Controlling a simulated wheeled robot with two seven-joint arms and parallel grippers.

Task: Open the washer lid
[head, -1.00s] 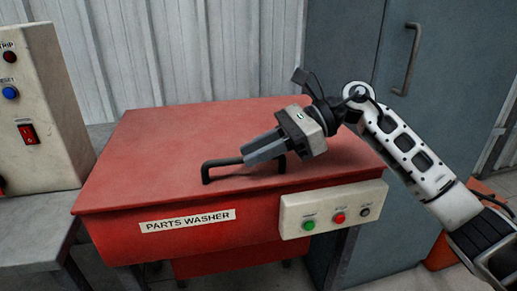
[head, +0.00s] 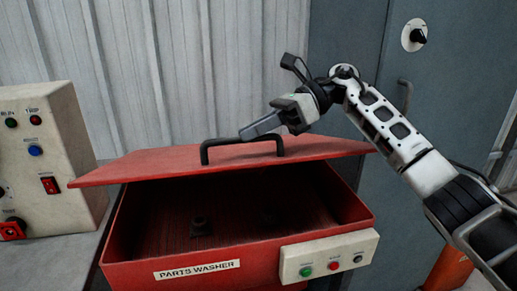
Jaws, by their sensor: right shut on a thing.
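The red parts washer (head: 130,250) stands in the middle of the head view, with a "PARTS WASHER" label on its front. Its red lid (head: 130,168) is raised partway, its front edge tilted up, and the dark tub inside shows below it. A black bar handle (head: 205,150) stands on the lid near its front edge. My right gripper (head: 250,130) is shut on the lid handle, reaching in from the right. My left gripper is not in view.
A control panel (head: 290,258) with several buttons is on the washer's front right. A beige control box (head: 70,150) stands at the left on a grey bench. A blue-grey cabinet (head: 350,50) is behind my right arm.

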